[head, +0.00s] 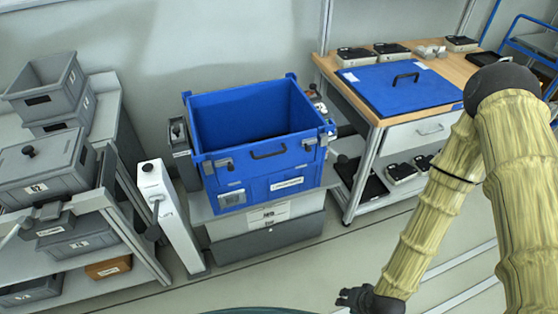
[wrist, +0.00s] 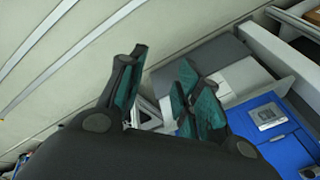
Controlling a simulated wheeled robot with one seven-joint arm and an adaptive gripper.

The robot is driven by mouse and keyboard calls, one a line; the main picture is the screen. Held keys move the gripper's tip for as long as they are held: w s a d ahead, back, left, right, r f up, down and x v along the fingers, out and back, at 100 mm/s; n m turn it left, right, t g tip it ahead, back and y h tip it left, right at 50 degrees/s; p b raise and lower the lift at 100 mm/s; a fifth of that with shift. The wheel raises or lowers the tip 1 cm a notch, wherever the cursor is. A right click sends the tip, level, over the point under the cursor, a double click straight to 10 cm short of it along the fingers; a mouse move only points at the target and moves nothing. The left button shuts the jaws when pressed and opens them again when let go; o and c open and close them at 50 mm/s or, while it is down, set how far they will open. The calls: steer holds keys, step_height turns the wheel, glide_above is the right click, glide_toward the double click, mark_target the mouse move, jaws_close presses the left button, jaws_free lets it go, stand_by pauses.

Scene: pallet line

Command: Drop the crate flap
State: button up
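The blue crate (head: 218,172) stands with its top open on stacked boxes in the middle of the head view. Its front side, with a dark handle, latches and labels, stands upright; I take this to be the flap (head: 262,165). Part of the crate's blue front, with a pale label, shows at the lower right of the wrist view (wrist: 285,137). My gripper (head: 355,297) is low and in front of the crate, to its right, apart from it. In the wrist view my gripper (wrist: 162,78) has its fingers spread with nothing between them.
A workbench (head: 437,63) at the right carries a blue lid (head: 385,88) with a handle and several small devices. A rack (head: 103,140) with grey bins stands at the left. A white post (head: 170,215) stands close left of the crate. The floor in front is clear.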

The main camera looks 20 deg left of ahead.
steer(key=w+a+r+m+t+y+b, duration=0.2)
steer(key=w+a+m+t+y, duration=0.1)
steer(key=w+a, duration=0.9)
steer(key=m+t+y+b, duration=0.3)
steer(key=m+t, duration=0.3)
steer(key=t, duration=0.1)
glide_toward(272, 155)
steer(key=p+x, duration=0.2)
steer(key=x, duration=0.8)
steer(key=shift+w+a+f, duration=0.15)
steer(key=shift+w, duration=0.1)
jaws_close()
